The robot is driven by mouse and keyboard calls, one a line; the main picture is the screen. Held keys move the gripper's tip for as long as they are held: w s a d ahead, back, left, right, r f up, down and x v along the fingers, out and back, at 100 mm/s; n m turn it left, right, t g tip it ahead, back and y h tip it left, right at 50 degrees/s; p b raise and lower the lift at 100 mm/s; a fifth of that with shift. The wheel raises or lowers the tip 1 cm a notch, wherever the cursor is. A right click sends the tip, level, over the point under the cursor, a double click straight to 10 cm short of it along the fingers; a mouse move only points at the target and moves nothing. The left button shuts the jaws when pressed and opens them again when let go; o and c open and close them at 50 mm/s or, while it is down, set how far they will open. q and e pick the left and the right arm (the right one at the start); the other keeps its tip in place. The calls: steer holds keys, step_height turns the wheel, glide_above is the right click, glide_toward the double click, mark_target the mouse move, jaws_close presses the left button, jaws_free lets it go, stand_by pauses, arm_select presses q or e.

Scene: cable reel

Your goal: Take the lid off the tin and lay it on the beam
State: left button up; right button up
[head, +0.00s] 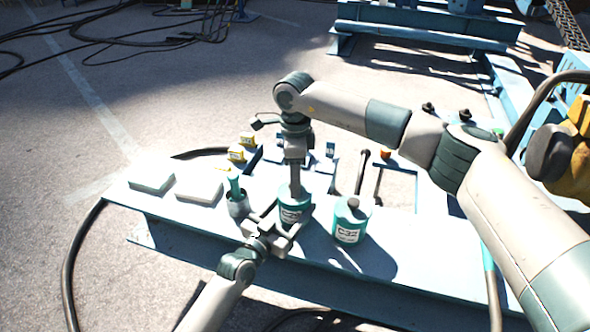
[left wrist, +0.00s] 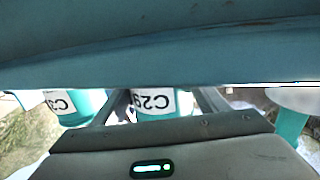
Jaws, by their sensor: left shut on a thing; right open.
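The tin (head: 291,216), teal with a white label, stands upright on the pale blue beam (head: 400,278). My left gripper (head: 281,224) is shut on the tin's side from the front left. In the left wrist view the tin's upside-down label (left wrist: 152,103) reads C29 and sits between the fingers. My right gripper (head: 295,191) points straight down from above, its tips at the top of the tin. It is open; its fingers hide most of the lid, and I cannot tell whether they touch it.
A second teal tin (head: 348,232), with a knob on its lid, stands just right. A dark cup (head: 238,206) holding a teal-handled tool stands left. Two pale blocks (head: 152,180) (head: 200,190) lie farther left. The beam's front right is clear.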

steer(key=shift+f, duration=0.15)
jaws_close()
steer(key=shift+r, duration=0.35)
stand_by(0.8)
steer(key=shift+r, duration=0.35)
steer(key=shift+r, duration=0.5)
steer(key=shift+r, duration=1.95)
arm_select(q)
steer(key=o, duration=1.6)
